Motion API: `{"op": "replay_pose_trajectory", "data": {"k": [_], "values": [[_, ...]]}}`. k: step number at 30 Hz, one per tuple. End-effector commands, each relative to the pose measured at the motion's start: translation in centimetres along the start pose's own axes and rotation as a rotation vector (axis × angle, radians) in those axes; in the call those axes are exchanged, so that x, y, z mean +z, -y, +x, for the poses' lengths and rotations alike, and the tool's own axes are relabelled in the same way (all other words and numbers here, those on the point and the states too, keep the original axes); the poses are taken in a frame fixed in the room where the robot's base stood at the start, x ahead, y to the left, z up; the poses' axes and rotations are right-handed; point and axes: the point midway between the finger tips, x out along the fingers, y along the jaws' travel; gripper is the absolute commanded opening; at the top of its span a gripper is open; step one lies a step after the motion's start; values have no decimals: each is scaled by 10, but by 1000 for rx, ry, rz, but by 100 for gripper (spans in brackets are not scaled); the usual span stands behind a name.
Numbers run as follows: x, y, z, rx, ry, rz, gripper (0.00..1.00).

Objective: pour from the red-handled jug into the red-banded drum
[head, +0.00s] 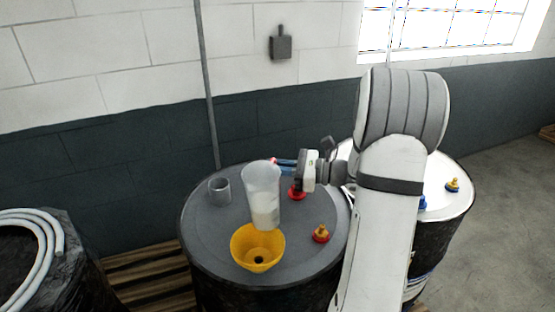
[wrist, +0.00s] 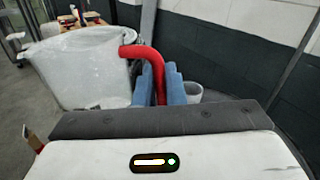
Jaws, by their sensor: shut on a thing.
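The translucent jug (head: 262,187) has whitish contents in its lower part and looks about upright. Its red handle (wrist: 139,52) shows in the wrist view, beside the jug's body (wrist: 85,75). My gripper (head: 284,166) has its blue fingers (wrist: 160,84) shut on the handle, to the right of the jug. A yellow funnel (head: 247,240) is on the grey top of a drum (head: 208,234). The jug's base appears just above and behind the funnel in the head view. I cannot make out a red band on this drum; its side is mostly hidden.
A grey cup (head: 220,192) stands on the drum's far left. A red-and-yellow fitting (head: 320,234) and a red fitting (head: 297,193) are also on the lid. A white-topped drum (head: 442,203) stands right, partly behind my arm. A coiled hose (head: 35,240) lies left.

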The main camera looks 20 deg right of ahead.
Motion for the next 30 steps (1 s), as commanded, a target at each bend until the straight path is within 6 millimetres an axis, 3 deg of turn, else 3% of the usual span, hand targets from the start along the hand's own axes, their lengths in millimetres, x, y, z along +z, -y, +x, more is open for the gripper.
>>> {"op": "replay_pose_trajectory", "data": {"k": [30], "values": [[10, 7, -14, -32, -18, -100, 0]]}}
